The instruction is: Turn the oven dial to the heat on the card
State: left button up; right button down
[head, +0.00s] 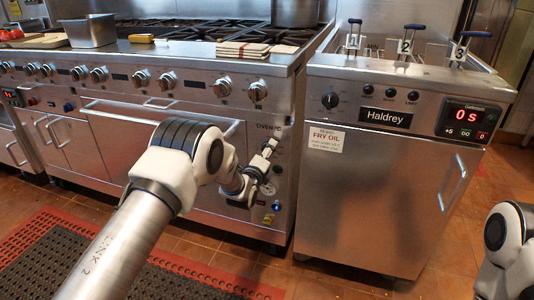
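The oven control panel, with an OVEN label (268,126), is on the right end of the range front in the head view. A dark round dial (268,188) shows low on this panel, partly hidden by my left wrist. My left gripper (267,150) is small and lies in front of the panel, above the dial. Whether it touches anything, and whether its fingers are open, is not clear. My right arm shows only at the lower right edge, and its gripper is out of view. I cannot make out a card with a heat setting.
A steel fryer (372,200) stands right of the range, with a FRY OIL notice (326,140) and a red timer display (464,119). Range knobs (257,91) and a long oven handle (150,114) are nearby. A pot (295,13) stands on top.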

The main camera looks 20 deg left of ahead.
pick_arm(q)
jog(key=s, duration=1.2)
jog(key=shift+a, duration=0.25)
